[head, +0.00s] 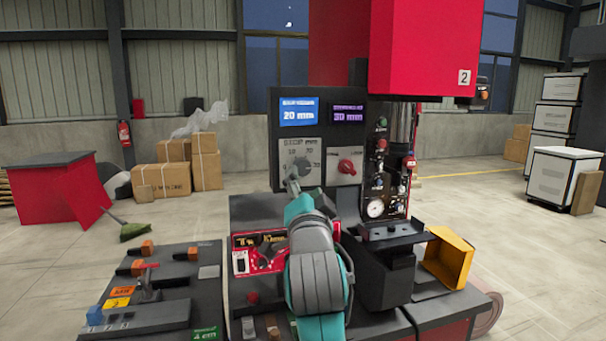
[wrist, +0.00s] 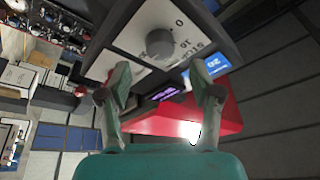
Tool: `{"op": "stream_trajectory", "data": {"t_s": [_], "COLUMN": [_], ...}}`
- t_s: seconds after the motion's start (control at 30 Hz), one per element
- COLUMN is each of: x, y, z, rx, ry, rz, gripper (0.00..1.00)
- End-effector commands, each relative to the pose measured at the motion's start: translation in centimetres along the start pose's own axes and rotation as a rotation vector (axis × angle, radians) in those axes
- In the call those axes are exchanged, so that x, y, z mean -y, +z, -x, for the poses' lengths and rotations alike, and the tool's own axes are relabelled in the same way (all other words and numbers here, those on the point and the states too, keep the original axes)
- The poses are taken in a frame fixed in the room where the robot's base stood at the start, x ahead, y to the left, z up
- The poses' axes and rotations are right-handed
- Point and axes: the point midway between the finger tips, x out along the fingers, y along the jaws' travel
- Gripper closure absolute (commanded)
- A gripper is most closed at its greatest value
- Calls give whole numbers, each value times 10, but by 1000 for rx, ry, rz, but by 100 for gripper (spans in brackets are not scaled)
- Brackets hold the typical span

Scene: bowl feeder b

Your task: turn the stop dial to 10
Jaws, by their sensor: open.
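The stop dial is a grey round knob (head: 301,165) on a light plate, under a blue screen (head: 298,111) that reads 20 mm. In the wrist view the knob (wrist: 160,44) shows upside down on its plate (wrist: 132,42), with marks that look like 0 and 10. Which way it points is not clear. My gripper (wrist: 160,82) is open, with the knob seen between and beyond its fingertips, and nothing is held. In the head view my gripper (head: 292,183) is in front of the plate's lower edge, partly hidden by my arm.
A red knob (head: 346,167) sits on a second plate to the right, under a purple screen (head: 348,113) reading 30 mm. Gauges and valves (head: 376,208) stand further right. A red control box (head: 258,253) and a yellow bin (head: 449,257) lie below. A red housing (head: 424,50) overhangs the panel.

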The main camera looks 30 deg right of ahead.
Motion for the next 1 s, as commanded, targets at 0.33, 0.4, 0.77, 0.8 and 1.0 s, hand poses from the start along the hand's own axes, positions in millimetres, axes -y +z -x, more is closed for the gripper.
{"op": "stream_trajectory", "data": {"t_s": [0.33,0.4,0.77,0.8,1.0], "x": [0,0,0,0,0], "y": [0,0,0,0,0], "z": [-46,-50,-52,-52,-52], "rx": [0,0,0,0,0], "ry": [1,1,0,0,0], "rz": [1,1,1,1,1], "gripper": [36,36,43,53,96]}}
